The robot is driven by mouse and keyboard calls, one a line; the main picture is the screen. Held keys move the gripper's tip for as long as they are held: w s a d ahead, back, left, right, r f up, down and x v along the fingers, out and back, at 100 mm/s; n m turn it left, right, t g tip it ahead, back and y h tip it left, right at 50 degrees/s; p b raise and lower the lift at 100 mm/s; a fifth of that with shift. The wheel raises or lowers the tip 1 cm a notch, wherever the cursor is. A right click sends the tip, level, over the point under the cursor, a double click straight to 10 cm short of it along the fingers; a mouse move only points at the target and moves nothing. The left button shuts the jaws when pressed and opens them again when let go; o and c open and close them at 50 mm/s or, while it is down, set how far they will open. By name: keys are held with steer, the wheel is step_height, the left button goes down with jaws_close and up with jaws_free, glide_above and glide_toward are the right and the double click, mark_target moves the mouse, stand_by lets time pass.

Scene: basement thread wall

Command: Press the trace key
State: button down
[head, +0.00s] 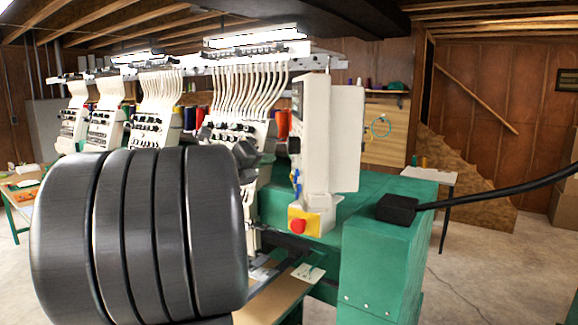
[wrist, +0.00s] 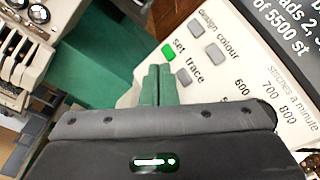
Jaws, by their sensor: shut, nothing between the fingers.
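The cream control panel (wrist: 235,85) fills the right of the wrist view, tilted, with printed labels. The trace key (wrist: 184,77) is a small grey key beside the word "trace". A green key (wrist: 168,52) sits beside the word "set", and two grey keys (wrist: 205,41) sit by "design" and "colour". My gripper (wrist: 159,67) is shut and empty. Its greenish fingertips appear just left of the trace key and below the green key. I cannot tell whether they touch the panel. In the head view the control box (head: 315,130) is seen edge-on; its keys are hidden.
Embroidery heads (head: 235,135) with threads stand left of the control box. A red stop button (head: 298,226) on a yellow plate sits below it. The green machine frame (head: 385,250) is beneath, with a black cable box (head: 397,208). My dark arm blocks the lower left.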

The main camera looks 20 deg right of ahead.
mark_target(293, 159)
steer(key=shift+s+d, duration=0.25)
steer(key=shift+d, duration=0.7)
stand_by(1.4)
steer(key=shift+s+d, duration=0.15)
steer(key=shift+d, duration=0.3)
steer(key=shift+s+d, duration=0.1)
steer(key=shift+d, duration=0.35)
stand_by(0.6)
steer(key=shift+a, duration=0.1)
steer(key=shift+a+p, duration=0.55)
steer(key=shift+a, duration=0.2)
